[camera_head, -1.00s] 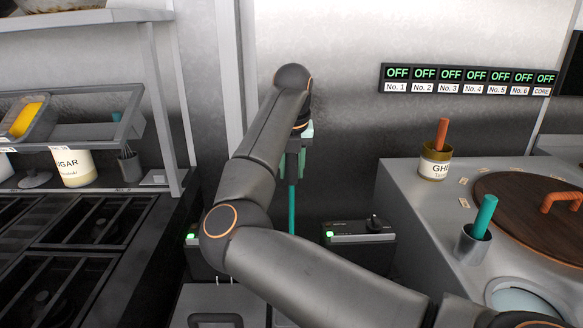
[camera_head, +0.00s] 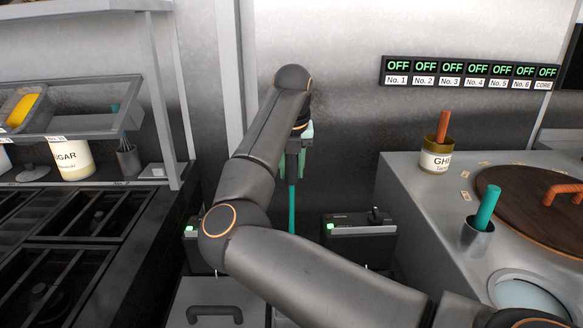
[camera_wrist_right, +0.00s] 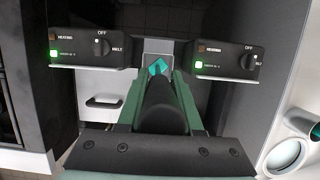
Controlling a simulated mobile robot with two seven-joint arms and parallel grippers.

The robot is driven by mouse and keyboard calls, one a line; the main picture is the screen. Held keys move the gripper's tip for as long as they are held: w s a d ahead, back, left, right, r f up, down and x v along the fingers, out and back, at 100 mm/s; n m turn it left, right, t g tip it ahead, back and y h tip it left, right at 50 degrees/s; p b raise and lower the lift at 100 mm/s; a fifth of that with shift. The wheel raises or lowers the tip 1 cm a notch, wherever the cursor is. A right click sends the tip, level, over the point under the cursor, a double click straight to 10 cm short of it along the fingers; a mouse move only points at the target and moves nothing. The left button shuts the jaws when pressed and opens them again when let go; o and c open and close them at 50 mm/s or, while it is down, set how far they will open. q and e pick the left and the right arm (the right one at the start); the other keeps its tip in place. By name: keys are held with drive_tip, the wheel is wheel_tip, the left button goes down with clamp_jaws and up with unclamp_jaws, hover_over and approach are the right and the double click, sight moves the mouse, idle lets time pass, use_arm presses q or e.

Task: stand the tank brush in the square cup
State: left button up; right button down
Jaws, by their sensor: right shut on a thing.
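My right gripper (camera_head: 293,165) points down in front of the steel wall, shut on a long teal rod (camera_head: 291,205), which looks like the handle of the tank brush. The rod hangs about upright, and my arm hides its lower end. In the right wrist view a dark cylinder lies between the green fingers (camera_wrist_right: 158,110). A teal piece (camera_wrist_right: 158,67) shows beyond it against a small pale square shape, which may be the square cup; I cannot tell whether the brush is inside it. My left gripper is not in view.
Two black heater boxes (camera_head: 358,224) flank the rod. A metal cup (camera_head: 477,240) with a teal handle and a ghee jar (camera_head: 435,157) stand on the right counter. Another cup (camera_head: 128,160) with utensils and a sugar jar (camera_head: 73,160) stand on the left.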

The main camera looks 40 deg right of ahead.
sight(292, 182)
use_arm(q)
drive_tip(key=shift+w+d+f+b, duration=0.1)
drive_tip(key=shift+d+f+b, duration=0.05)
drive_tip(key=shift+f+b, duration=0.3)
use_arm(e)
drive_tip(key=shift+f, duration=0.7)
use_arm(q)
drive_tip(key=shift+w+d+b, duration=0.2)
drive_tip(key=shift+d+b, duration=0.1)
drive_tip(key=shift+b, duration=0.1)
use_arm(e)
drive_tip(key=shift+f, duration=0.4)
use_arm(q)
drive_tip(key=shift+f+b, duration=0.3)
use_arm(e)
drive_tip(key=shift+f, duration=0.4)
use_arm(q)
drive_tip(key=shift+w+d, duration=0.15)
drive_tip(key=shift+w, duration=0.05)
use_arm(e)
drive_tip(key=shift+f, duration=0.3)
drive_tip(key=c, duration=0.5)
unclamp_jaws()
drive_tip(key=shift+c, duration=0.2)
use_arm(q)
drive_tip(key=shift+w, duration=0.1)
use_arm(e)
drive_tip(key=shift+o, duration=0.3)
drive_tip(key=shift+o, duration=0.3)
